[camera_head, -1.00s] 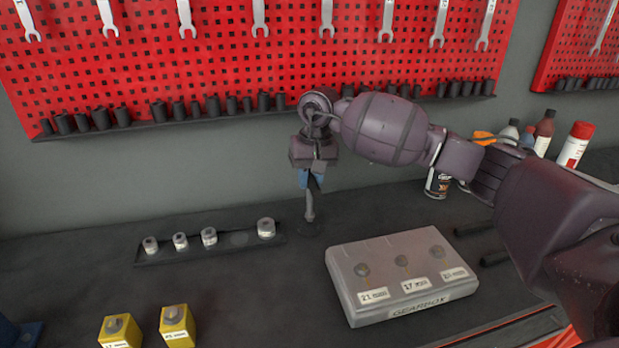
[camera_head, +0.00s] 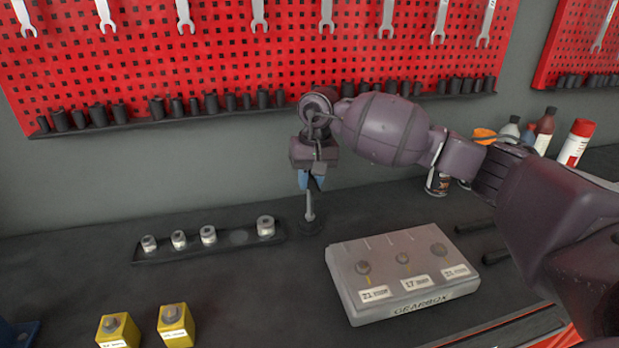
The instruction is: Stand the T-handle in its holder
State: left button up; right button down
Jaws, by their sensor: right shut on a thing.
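My right gripper (camera_head: 312,183) points down above the back of the bench, with its blue fingers shut on the T-handle. The T-handle (camera_head: 309,207) shows as a thin grey shaft hanging below the fingers, close to upright. Its top is hidden by the gripper. The shaft's lower end is at a small dark round holder (camera_head: 311,228) on the bench. I cannot tell whether the tip is inside the holder or just above it. My left gripper is not in view.
A dark rail (camera_head: 160,254) with several metal sockets lies left of the holder. A grey gearbox (camera_head: 405,310) stands at the front right. Two yellow blocks (camera_head: 176,336) are at the front left. Bottles and cans (camera_head: 572,143) stand at the back right, beyond my arm.

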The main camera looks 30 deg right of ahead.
jog(key=shift+f, duration=0.25)
grip_release()
dwell(0.5)
jog(key=shift+r, duration=0.2)
dwell(0.3)
jog(key=shift+s+d+r+p, duration=0.1)
jog(key=shift+d+r+p, duration=0.1)
jog(key=shift+r, duration=0.9)
jog(key=shift+w+d+r+p, duration=0.1)
jog(key=shift+r+p, duration=0.05)
jog(key=shift+r, duration=0.95)
jog(key=shift+s+d+r+p, duration=0.1)
jog(key=shift+r+p, duration=0.1)
jog(key=shift+r, duration=0.9)
